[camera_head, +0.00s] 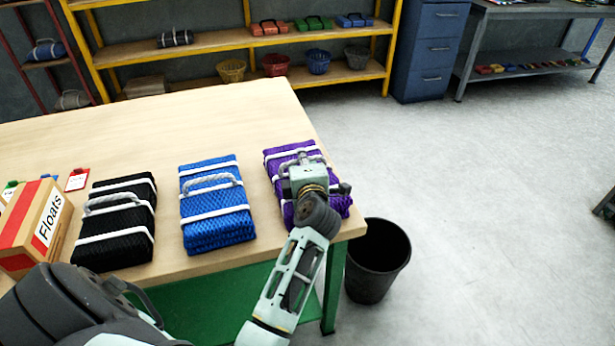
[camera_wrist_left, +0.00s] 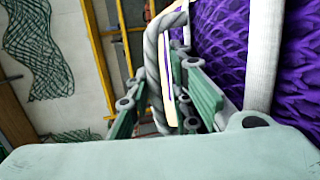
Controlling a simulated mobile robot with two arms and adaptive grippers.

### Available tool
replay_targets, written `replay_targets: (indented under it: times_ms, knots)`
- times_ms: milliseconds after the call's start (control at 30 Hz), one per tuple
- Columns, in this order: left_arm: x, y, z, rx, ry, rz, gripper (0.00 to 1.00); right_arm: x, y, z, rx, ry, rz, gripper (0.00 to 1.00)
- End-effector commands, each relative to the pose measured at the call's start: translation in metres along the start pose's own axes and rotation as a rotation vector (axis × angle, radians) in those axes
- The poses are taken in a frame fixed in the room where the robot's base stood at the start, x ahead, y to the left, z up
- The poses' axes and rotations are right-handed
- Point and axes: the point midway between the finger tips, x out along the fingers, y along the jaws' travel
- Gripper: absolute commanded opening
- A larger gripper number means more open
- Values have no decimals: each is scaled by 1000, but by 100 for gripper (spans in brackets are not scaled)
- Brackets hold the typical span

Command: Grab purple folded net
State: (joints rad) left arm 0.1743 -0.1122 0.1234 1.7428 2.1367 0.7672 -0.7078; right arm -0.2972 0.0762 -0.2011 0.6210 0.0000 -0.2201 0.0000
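The purple folded net (camera_head: 281,163) lies at the right end of the table, bound with white straps. My left gripper (camera_head: 302,168) is over it and hides much of its top. In the left wrist view the net (camera_wrist_left: 228,45) fills the upper right. Its grey rope handle (camera_wrist_left: 152,62) passes between the two green fingers of the left gripper (camera_wrist_left: 160,100). The fingers stand apart, with gaps beside the rope. My right gripper is not in view.
A blue folded net (camera_head: 215,225) and a black one (camera_head: 112,240) lie left of the purple net on the table (camera_head: 190,120). A Floats box (camera_head: 35,222) is at the far left. A black bin (camera_head: 377,262) stands on the floor beside the table's right corner.

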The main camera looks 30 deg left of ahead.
Motion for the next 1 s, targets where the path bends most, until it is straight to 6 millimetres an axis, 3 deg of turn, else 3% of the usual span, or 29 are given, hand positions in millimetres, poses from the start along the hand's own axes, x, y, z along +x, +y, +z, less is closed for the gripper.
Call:
replay_targets:
  times_ms: [167, 400, 533, 1000]
  knots:
    - [0, 0, 0, 0, -1, 0, 19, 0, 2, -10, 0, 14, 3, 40]
    - [0, 1, 0, 0, -1, 1, 0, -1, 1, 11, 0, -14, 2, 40]
    - [0, 1, 0, -1, -2, 1, 0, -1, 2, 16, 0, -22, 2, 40]
    - [-1, 5, 1, -4, -4, 9, 0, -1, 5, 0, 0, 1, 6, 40]
